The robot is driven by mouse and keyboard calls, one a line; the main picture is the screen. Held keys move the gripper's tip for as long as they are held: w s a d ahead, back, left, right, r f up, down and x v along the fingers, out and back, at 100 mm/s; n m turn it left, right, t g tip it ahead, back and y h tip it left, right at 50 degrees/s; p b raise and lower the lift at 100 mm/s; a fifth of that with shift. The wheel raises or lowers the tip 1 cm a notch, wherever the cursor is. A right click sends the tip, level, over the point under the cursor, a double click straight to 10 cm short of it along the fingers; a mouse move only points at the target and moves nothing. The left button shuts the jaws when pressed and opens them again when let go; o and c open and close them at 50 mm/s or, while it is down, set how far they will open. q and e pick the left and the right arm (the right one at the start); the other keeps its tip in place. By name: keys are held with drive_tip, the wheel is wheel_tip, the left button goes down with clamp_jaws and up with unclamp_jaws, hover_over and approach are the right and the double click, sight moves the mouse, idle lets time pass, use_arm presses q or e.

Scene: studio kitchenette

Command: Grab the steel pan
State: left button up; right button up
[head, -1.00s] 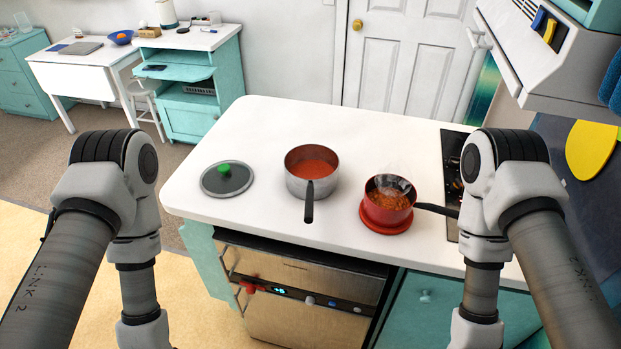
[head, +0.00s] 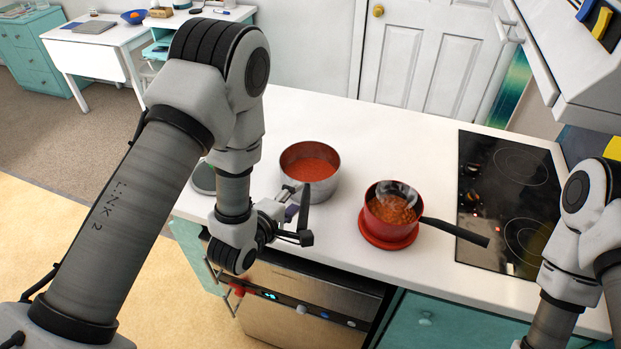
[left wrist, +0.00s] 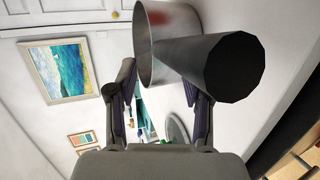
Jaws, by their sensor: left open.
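The steel pan (head: 326,190) holds red sauce and stands on the white counter, its dark handle (head: 305,222) pointing to the front edge. My left gripper (head: 292,212) is open at this handle, above the counter's front edge. In the left wrist view, the steel pan (left wrist: 158,52) is ahead and its handle (left wrist: 236,72) looms large, up and right of my left gripper (left wrist: 160,96). I cannot tell whether the handle touches the right-hand finger. My right gripper is out of view; only the right arm shows.
A red pan (head: 377,217) with steaming food sits on a red trivet (head: 364,232), its black handle pointing right. A black hob (head: 500,240) is farther right. A lid (head: 203,180) lies partly behind my left arm. The counter behind the pans is clear.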

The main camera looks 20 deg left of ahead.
sight(301, 191)
use_arm(q)
drive_tip(key=p+x, duration=0.1)
drive_tip(key=x, duration=0.3)
drive_tip(key=shift+r, duration=0.15)
drive_tip(key=shift+w+a+f, duration=0.1)
drive_tip(key=shift+w+f, duration=0.1)
drive_tip(key=shift+w, duration=0.05)
drive_tip(key=shift+s+a, duration=0.2)
drive_tip(key=shift+w+d, duration=0.1)
drive_tip(key=shift+d, duration=0.05)
clamp_jaws()
drive_tip(key=shift+w, duration=0.1)
drive_tip(key=shift+r, duration=0.1)
